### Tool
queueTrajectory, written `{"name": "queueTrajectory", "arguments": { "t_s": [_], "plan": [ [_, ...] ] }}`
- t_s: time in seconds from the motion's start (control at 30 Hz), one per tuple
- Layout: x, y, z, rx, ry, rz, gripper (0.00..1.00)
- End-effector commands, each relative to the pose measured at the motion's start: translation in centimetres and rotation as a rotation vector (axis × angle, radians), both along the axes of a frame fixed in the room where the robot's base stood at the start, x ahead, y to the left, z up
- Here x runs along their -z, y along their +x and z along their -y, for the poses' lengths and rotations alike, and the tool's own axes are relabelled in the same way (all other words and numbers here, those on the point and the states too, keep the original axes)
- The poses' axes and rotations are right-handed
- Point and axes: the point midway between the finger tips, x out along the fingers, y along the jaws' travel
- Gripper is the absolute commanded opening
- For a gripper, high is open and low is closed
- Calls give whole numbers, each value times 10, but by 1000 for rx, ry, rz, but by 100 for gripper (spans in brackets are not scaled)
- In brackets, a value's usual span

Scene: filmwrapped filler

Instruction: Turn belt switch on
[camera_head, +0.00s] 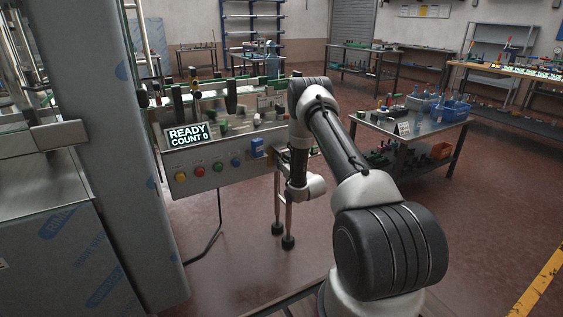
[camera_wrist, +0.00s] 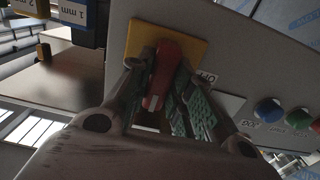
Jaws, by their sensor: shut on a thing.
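The belt switch shows in the wrist view as a red handle (camera_wrist: 165,72) on a yellow plate (camera_wrist: 193,48), mounted on a grey panel (camera_wrist: 235,60). My gripper (camera_wrist: 160,88) has its fingers on both sides of the red handle and is shut on it. Green ribbed pads show on the right finger. In the head view, my arm hides the switch and the gripper at the right end of the machine's control panel (camera_head: 210,180).
Coloured buttons, one of them green (camera_head: 218,166), line the panel. A display (camera_head: 188,135) above reads "READY COUNT 0". Blue blocks marked in mm (camera_wrist: 75,12) are near the gripper. A grey column (camera_head: 100,130) stands left. A table with blue bins (camera_head: 452,111) stands right.

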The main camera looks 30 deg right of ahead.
Motion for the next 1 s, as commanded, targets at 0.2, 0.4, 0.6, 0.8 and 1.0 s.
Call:
{"name": "queueTrajectory", "arguments": {
  "t_s": [0.2,0.4,0.6,0.8,1.0],
  "plan": [
    [1,-1,0,0,10,-2,0],
    [1,-1,0,0,10,-2,0],
    [1,0,0,0,9,-2,43],
    [0,0,0,0,8,-1,43],
    [1,-15,1,1,8,-3,43]
  ]
}}
